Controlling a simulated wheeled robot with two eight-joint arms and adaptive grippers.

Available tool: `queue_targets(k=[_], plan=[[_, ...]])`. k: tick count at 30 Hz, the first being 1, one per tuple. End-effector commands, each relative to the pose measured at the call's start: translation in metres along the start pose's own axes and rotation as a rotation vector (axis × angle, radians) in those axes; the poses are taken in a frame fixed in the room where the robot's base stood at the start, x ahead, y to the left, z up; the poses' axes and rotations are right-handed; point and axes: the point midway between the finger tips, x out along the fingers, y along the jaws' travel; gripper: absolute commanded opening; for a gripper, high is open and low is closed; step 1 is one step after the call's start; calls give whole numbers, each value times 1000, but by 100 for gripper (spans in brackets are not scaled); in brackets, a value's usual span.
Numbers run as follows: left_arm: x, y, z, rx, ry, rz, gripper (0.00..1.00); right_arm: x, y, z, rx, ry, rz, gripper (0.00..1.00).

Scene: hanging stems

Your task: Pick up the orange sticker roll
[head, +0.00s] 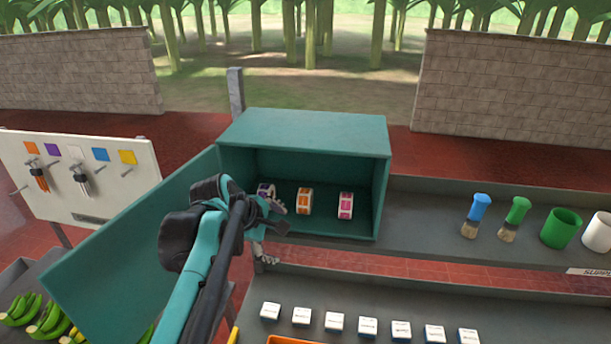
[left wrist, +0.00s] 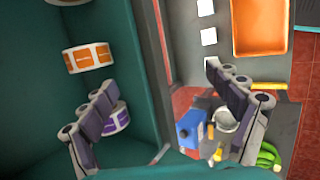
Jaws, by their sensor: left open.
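The orange sticker roll (head: 304,201) stands upright in the open teal cabinet (head: 305,132), between a purple roll (head: 264,189) on its left and a pink roll (head: 346,206) on its right. My left gripper (head: 277,228) is open and empty at the cabinet's front left, near the purple roll. In the left wrist view the orange roll (left wrist: 88,58) lies beyond one finger of the gripper (left wrist: 158,82), apart from it. That finger partly covers the purple roll (left wrist: 117,118). The other finger is outside the cabinet's front edge. My right gripper is not in view.
The cabinet door (head: 135,245) stands open at the left, beside my left arm. Brushes (head: 475,215) and a green cup (head: 560,228) stand on the shelf at right. Several white boxes (head: 368,327) line the lower shelf. A tool board (head: 82,175) is at far left.

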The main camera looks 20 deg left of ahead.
Motion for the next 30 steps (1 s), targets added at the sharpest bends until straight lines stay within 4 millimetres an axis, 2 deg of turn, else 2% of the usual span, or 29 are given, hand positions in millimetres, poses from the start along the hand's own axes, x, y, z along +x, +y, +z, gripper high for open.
queue_targets(k=[1, 5, 15, 23, 30], plan=[[-12, 13, -3, -51, -2, 3, 89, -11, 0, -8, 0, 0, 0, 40], [-17, 25, -6, -125, -10, 6, 89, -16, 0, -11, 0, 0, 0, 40], [17, 67, 10, -132, -11, 6, 89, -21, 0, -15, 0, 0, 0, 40], [30, 84, 16, -132, -10, 7, 89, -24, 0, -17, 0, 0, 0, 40], [53, 113, 28, -129, -10, 6, 89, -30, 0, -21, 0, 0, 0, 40]])
